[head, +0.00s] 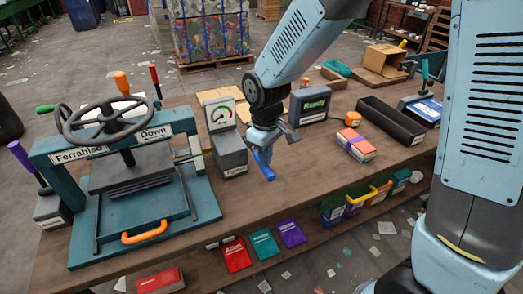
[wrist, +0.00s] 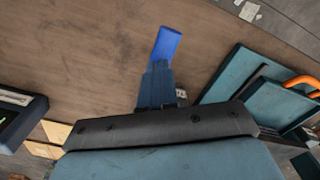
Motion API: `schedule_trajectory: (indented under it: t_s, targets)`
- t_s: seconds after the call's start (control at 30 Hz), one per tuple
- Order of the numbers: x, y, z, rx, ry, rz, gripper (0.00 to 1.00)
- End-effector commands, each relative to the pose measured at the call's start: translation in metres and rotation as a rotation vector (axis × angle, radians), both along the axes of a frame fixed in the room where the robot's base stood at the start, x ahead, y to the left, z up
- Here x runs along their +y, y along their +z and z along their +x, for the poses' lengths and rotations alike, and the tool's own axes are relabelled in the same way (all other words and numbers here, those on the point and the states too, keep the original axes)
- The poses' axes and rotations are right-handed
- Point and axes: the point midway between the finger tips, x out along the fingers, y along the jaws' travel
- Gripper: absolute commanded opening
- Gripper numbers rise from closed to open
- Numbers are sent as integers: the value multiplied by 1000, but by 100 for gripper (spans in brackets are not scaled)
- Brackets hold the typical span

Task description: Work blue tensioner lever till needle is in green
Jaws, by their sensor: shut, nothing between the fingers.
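The blue lever (head: 267,174) shows in the head view as a bright blue handle just below my gripper (head: 263,148), right of the grey tensioner box (head: 231,153). In the wrist view the blue lever (wrist: 167,44) reaches beyond the dark blue fingers of my gripper (wrist: 158,82). The fingers are shut with nothing between them, close to the lever; I cannot tell whether they touch it. The lever's base is hidden. The round gauge (head: 220,115) stands on the box, with coloured marks and a needle too small to read surely.
The teal press (head: 197,190) with its dark handwheel (head: 98,117) stands left. The Ready display (head: 310,104) is behind right. A coloured block stack (head: 356,146) and black tray (head: 391,120) lie right. The bench top in front of the lever is clear.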

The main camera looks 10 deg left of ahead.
Motion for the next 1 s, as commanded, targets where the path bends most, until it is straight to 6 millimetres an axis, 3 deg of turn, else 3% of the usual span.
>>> schedule_trajectory:
  t_s: [1.0]
  targets:
    - [0,-21,0,0,1,0,0]
